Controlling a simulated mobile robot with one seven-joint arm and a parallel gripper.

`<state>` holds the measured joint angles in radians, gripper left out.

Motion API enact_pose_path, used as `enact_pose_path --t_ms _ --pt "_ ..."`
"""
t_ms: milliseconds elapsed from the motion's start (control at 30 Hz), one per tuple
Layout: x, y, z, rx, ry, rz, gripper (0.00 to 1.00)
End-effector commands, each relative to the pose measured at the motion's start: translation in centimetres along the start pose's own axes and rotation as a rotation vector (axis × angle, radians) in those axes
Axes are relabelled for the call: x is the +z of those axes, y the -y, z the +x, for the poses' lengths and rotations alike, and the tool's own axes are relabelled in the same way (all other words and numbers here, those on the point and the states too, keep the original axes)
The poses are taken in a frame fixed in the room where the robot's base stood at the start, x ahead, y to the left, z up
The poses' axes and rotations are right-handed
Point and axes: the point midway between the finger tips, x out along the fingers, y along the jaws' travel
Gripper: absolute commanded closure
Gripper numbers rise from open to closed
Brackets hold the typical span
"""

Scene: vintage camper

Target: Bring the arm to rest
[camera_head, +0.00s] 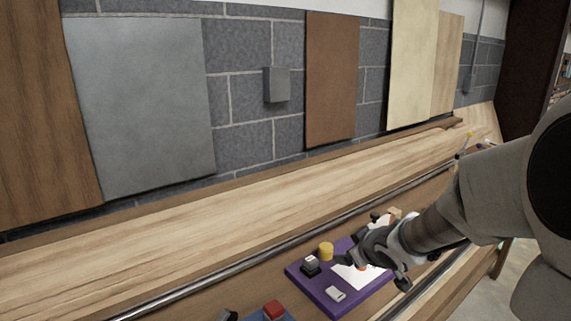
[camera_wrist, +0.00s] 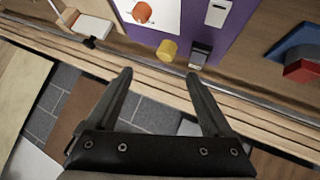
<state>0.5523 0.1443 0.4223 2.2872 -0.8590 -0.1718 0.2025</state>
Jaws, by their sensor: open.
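My gripper (camera_wrist: 158,82) is open, with nothing between its two fingers in the wrist view. In the head view my arm reaches in from the right, and the gripper end is above the right part of a purple board (camera_head: 309,285). The wrist view also shows the purple board (camera_wrist: 232,35) beyond the fingertips. On it are a yellow cylinder (camera_head: 326,251), a small black block with a light top (camera_head: 311,265), a white block (camera_head: 335,294) and a white sheet with an orange round thing (camera_wrist: 142,12). My arm hides part of the board.
A blue thing with a red block (camera_head: 273,309) lies left of the board. A metal rail (camera_head: 250,245) runs along the wooden bench (camera_head: 200,255). Panels and a grey box (camera_head: 276,84) are on the brick wall behind. The long wooden ledge is bare at left.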

Motion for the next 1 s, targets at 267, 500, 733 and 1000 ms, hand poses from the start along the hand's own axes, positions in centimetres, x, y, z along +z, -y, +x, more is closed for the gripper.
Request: enact_pose_path --t_ms 267,500,733,1000 --pt "-2.3 0.0 -10.1 0.168 0.145 -0.138 0.15" --pt "0.7 1.2 -18.6 0.213 0.26 0.072 0.15" --pt "4.6 6.1 -24.5 0.09 0.339 0.391 0.15" --pt "5.9 9.6 -26.9 -0.026 0.37 0.52 0.15"
